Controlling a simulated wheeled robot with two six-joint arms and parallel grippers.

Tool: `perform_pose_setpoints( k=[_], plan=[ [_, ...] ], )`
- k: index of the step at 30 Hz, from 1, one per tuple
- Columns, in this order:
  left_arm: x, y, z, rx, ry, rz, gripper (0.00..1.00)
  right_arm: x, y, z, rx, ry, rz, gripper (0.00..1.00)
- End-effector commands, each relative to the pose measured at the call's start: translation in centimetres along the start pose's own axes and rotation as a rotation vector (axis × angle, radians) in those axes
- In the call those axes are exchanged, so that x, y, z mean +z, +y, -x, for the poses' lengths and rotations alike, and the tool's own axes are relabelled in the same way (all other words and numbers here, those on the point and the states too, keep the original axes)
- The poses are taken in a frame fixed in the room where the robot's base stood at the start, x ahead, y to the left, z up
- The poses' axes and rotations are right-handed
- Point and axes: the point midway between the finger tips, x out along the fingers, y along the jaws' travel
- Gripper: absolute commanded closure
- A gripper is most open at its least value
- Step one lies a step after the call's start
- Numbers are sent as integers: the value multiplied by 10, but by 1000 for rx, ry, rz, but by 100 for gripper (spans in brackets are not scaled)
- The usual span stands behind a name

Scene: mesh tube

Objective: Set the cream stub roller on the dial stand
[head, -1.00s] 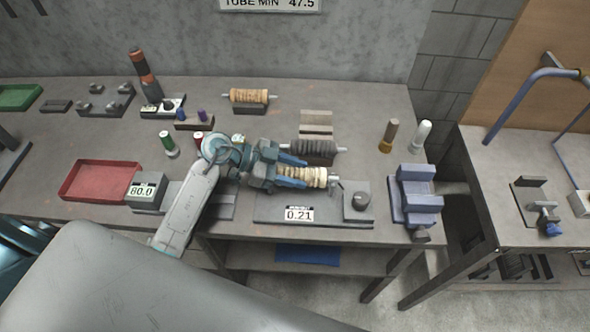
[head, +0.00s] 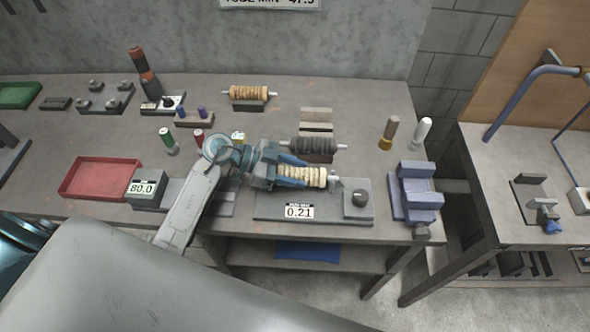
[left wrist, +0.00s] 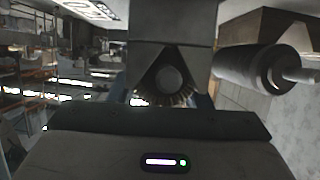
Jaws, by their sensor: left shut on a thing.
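The cream stub roller (head: 316,177) is ribbed, with a pale shaft end sticking out to the right. My left gripper (head: 304,173) is shut on it, its blue fingers on either side of the roller. The roller lies over the back of the dial stand (head: 270,210), a flat grey plate with a 0.21 label and a block with a dark round knob at its right. I cannot tell whether the roller touches the stand. The left wrist view shows the roller's round end (left wrist: 170,78) between the jaws, dark and partly hidden. My right gripper is not in view.
A dark grey roller (head: 314,145) sits on a holder just behind the held roller. A tan roller (head: 250,93) rests on a stand further back. A blue vise-like block (head: 416,190) stands right of the dial stand. A red tray (head: 100,178) and an 80.0 box (head: 147,189) are left.

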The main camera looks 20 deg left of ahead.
Motion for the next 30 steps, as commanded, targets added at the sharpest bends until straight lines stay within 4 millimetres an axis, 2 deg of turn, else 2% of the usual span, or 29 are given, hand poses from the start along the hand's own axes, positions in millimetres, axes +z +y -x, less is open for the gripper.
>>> perform_pose_setpoints(
  k=[14, 15, 18, 30],
  plan=[
    [5, 0, -2, 0, 1, 0, 89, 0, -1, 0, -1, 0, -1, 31],
    [5, 0, -2, 0, 1, 0, 50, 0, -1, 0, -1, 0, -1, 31],
    [5, 0, -2, 0, 1, 0, 30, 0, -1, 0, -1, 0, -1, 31],
    [7, 0, 3, -1, -3, -1, 30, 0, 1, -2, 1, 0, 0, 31]
  ],
)
